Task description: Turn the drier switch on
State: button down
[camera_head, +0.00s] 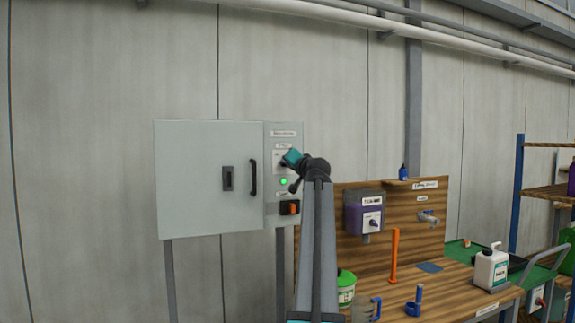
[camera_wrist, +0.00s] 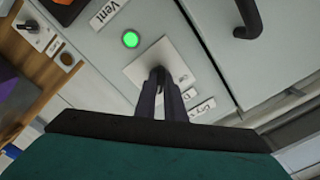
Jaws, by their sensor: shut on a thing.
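The switch held by my gripper has a dark knob (camera_wrist: 157,72) on a pale square plate (camera_wrist: 188,62), on the grey control cabinet's right-hand panel. In the wrist view, both fingers of my gripper (camera_wrist: 160,84) are closed around the knob and hide much of it, so its exact angle is unclear. In the head view, my gripper (camera_head: 284,163) reaches the plate (camera_head: 277,157) from the right. A lit green lamp (camera_head: 283,181) sits just below the plate; it also glows in the wrist view (camera_wrist: 130,39). Small labels beside the plate are only partly readable.
The cabinet door (camera_head: 195,185) has a black handle (camera_head: 253,178). A black and orange switch (camera_head: 289,208) sits lower on the panel. To the right are a purple dispenser (camera_head: 364,213) on a wooden backboard and a bench with a white jug (camera_head: 491,267).

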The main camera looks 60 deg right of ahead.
jog(key=shift+w+f, duration=0.1)
jog(key=c, duration=1.8)
grip_release()
jog(key=shift+c, duration=0.2)
jog(key=shift+a, duration=0.1)
jog(key=b+v, duration=0.2)
jog(key=v, duration=1.1)
jog(key=shift+s+a+b, duration=0.25)
jog(key=shift+s+b, duration=0.1)
jog(key=shift+b, duration=0.05)
jog(key=shift+w, duration=0.1)
